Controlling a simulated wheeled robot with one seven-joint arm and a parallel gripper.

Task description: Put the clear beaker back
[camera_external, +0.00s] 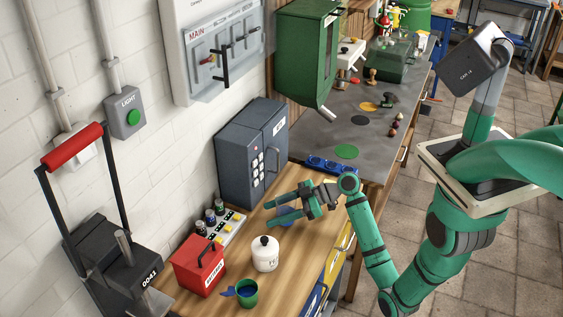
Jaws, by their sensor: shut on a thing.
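A small blue patch shows beside the lower finger.
A white lidded jar (265,254), a red box (199,265) and a green cup (247,292) stand nearby. A grey keypad cabinet (252,155) stands behind. Several small bottles (210,218) line the wall side. A blue tray (330,165) lies farther back.

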